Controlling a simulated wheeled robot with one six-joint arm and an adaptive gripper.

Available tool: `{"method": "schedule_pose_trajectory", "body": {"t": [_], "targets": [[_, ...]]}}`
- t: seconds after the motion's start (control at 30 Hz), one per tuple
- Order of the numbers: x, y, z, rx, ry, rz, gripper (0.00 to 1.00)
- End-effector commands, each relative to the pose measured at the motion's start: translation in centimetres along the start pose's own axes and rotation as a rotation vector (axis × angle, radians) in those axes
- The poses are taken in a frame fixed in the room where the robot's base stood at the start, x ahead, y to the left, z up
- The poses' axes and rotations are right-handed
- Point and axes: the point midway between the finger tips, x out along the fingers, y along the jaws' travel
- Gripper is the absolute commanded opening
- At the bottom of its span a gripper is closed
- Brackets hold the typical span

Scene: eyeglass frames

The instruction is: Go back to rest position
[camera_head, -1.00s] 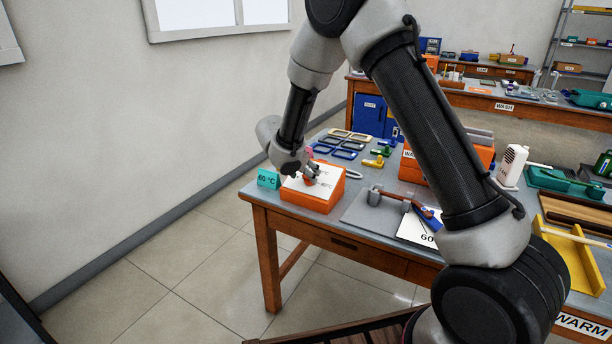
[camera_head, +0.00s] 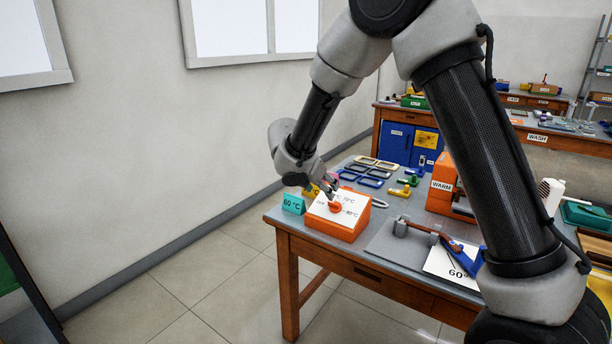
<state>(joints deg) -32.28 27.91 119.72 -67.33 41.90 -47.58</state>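My arm reaches from the upper right down to the left. My gripper (camera_head: 330,186) hangs just above the back edge of an orange control box (camera_head: 339,230) near the table's left end. The box has a white sloped face with temperature marks and a round orange dial (camera_head: 335,207). The fingertips look close to the dial's upper side, but I cannot tell whether they touch anything. The fingers are too small to show whether they are open or shut.
Open floor (camera_head: 200,290) lies to the left. A WASH table (camera_head: 560,141) stands behind.

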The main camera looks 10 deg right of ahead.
Motion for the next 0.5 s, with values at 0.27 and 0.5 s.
{"method": "schedule_pose_trajectory", "body": {"t": [0.27,0.5], "targets": [[-0.6,-9.8,-1.7,0.590,0.069,-0.252,0.59],[-6.0,-20.7,0.4,1.197,0.129,-0.453,0.59]]}}
